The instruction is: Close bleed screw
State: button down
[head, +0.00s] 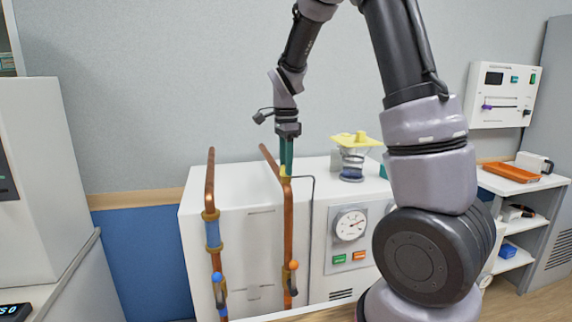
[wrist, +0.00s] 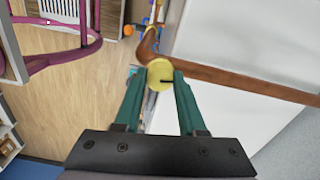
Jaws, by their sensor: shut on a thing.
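The bleed screw is a round yellow knob with a dark slot; it shows in the wrist view (wrist: 158,75) and as a small yellow patch in the head view (head: 283,172). It sits at the bend of the right copper pipe (head: 288,220), which also crosses the wrist view (wrist: 235,81). My gripper (wrist: 161,82) has its green fingers shut on the knob, one on each side. In the head view my gripper (head: 286,172) points down from above, and its fingers partly hide the knob.
A left copper pipe (head: 210,180) with a blue sleeve stands alongside. Blue (head: 217,278) and orange (head: 294,265) valve handles sit lower on the pipes. Behind is a white cabinet with a round gauge (head: 350,225); a yellow-topped fitting (head: 355,140) stands on it.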

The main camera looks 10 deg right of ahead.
jog(key=shift+m, duration=0.7)
jog(key=shift+c, duration=2.4)
grip_release()
notch_tip(320, 180, up, 11)
